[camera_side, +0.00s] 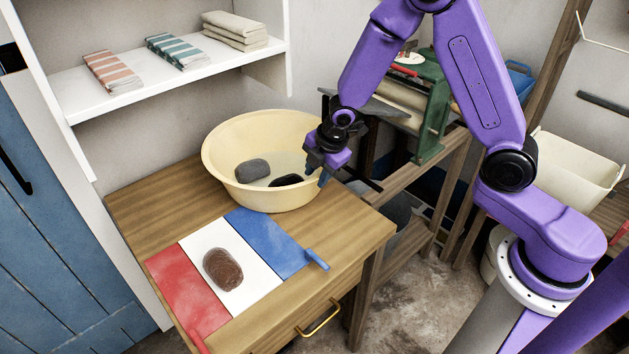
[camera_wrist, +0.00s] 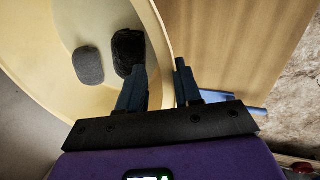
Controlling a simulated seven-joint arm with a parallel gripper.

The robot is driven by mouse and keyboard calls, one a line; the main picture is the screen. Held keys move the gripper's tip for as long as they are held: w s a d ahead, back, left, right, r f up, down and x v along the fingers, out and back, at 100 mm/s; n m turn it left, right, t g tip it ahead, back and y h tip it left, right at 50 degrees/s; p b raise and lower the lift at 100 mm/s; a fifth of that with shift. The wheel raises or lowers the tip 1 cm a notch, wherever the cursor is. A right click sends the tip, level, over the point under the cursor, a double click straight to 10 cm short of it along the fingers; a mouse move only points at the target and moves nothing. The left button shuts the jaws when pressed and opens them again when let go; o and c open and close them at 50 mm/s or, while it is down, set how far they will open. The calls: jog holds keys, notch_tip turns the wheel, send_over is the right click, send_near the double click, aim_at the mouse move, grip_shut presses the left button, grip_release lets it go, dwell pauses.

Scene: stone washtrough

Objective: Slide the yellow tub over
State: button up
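The pale yellow tub (camera_side: 265,199) stands upright on the wooden table, towards its back. Inside it lie a grey stone (camera_side: 252,170) and a black stone (camera_side: 287,181). My gripper (camera_side: 321,172) is at the tub's right rim, pointing down. In the wrist view, the fingers of my gripper (camera_wrist: 160,88) are apart, one over the inside of the tub (camera_wrist: 40,75) and one outside, with the rim passing between them. A gap shows between the fingers, and I cannot tell whether either touches the wall.
A red, white and blue panel (camera_side: 203,240) lies on the table (camera_side: 150,205) in front of the tub, with a brown stone (camera_side: 222,269) on its white stripe. A white shelf (camera_side: 130,92) with folded cloths is behind. A green-framed mangle (camera_side: 432,110) stands behind my gripper.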

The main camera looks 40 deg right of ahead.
aim_at(314, 181)
jog(key=shift+x, duration=1.8)
grip_shut()
dwell(0.4)
